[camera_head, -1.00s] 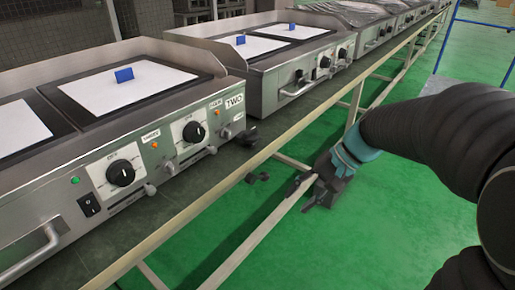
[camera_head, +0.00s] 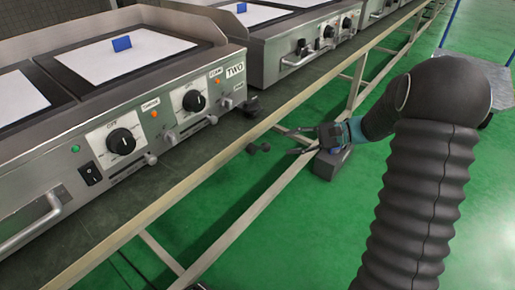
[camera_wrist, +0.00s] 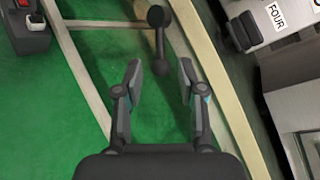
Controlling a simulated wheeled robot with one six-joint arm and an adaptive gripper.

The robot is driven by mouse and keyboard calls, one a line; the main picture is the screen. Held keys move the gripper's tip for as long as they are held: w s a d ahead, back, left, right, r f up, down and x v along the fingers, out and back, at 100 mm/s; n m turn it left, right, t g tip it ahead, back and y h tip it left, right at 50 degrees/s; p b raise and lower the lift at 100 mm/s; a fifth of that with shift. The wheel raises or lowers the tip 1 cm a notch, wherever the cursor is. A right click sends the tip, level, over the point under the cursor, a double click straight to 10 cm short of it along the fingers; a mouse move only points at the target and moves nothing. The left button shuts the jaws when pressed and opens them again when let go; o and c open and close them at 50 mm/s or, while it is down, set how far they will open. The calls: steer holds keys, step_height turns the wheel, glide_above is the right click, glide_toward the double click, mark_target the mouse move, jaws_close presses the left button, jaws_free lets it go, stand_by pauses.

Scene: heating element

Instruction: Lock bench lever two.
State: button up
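A label reading FOUR (camera_wrist: 276,14) shows at the wrist view's top right.
The pale bench rail (camera_head: 200,185) runs diagonally beside the lever. A lower frame bar (camera_head: 245,218) passes beneath my gripper. A dark box with a red mark (camera_wrist: 25,28) shows at the wrist view's top left. Green floor (camera_head: 300,240) is open at the front.

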mark_target(260, 148)
steer(key=x, duration=1)
steer(key=shift+s+a+f, duration=0.1)
steer(key=shift+a+f, duration=0.05)
steer(key=shift+a, duration=0.2)
jaws_close()
